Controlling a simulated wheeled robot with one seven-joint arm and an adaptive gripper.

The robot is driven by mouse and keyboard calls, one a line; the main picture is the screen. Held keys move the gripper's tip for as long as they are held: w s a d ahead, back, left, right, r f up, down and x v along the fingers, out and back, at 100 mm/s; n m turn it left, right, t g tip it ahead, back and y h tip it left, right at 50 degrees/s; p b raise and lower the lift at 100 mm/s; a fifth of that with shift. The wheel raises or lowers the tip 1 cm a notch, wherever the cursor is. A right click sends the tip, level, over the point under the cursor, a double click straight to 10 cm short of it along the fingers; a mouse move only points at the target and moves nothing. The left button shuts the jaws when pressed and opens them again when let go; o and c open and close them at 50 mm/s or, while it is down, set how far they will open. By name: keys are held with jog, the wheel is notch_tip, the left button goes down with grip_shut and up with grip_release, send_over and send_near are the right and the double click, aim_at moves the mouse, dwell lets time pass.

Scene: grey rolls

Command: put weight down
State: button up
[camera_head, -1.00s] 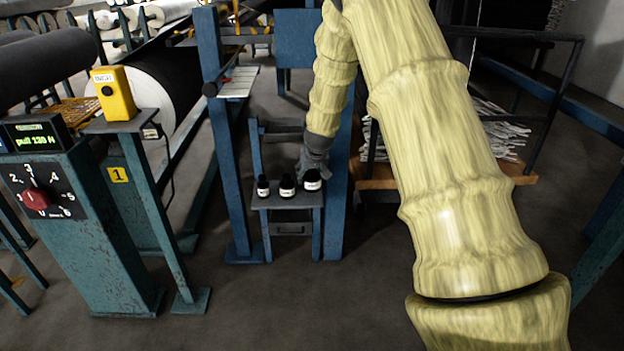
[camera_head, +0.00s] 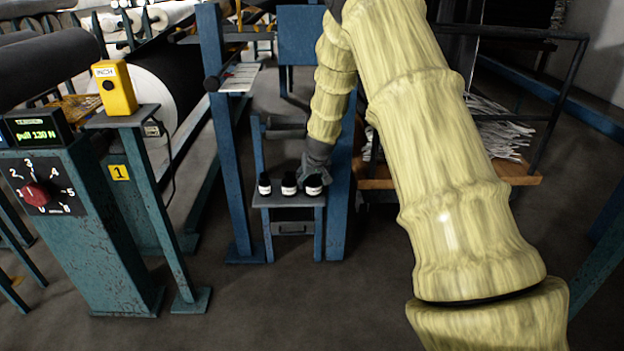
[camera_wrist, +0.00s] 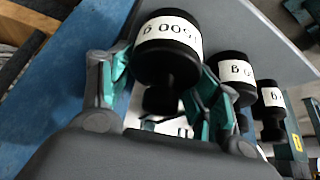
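A small grey shelf (camera_head: 290,200) on a blue frame bears three black weights with white labels, in a row. The left weight (camera_head: 264,187) and the middle weight (camera_head: 289,186) stand upright. My gripper (camera_head: 315,168) is at the right weight (camera_head: 313,186), which stands level with them. In the wrist view, my gripper's teal-padded fingers (camera_wrist: 165,80) lie on either side of this weight (camera_wrist: 168,42), seemingly touching its body. Its label appears upside down and seems to read 1500 g. The other weights (camera_wrist: 232,72) (camera_wrist: 270,103) stand beside it. The contact under the weight is hidden.
Blue posts (camera_head: 228,140) flank the shelf. To the left stand a teal control post with a dial (camera_head: 40,195) and a yellow box (camera_head: 113,88) on a stand. A wooden pallet with paper strips (camera_head: 500,140) is at the right. The floor in front is clear.

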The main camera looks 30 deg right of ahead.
jog(key=p+v, duration=0.4)
jog(key=v, duration=0.8)
jog(key=s+a+f+n+g, duration=0.1)
jog(key=s+a+f, duration=0.4)
jog(key=s+f, duration=0.3)
jog(key=s+a+f+g, duration=0.1)
jog(key=s+a+f, duration=0.4)
jog(key=f, duration=0.5)
jog(key=s+a+f+n+g, duration=0.1)
jog(key=s+a+f, duration=0.3)
jog(key=s+f, duration=0.45)
jog(key=s+a+f+g, duration=0.1)
jog(key=s+a+f, duration=0.2)
jog(key=s, duration=0.5)
jog(key=s+a+f+n+y, duration=0.1)
jog(key=s+a+f, duration=0.2)
jog(key=s+a, duration=0.3)
jog(key=s+a+f+g+y, duration=0.1)
jog(key=s+a+f, duration=0.2)
jog(key=s, duration=0.9)
jog(key=shift+a+f+n+g, duration=0.25)
jog(key=shift+a+n+g, duration=0.05)
jog(key=shift+a, duration=0.45)
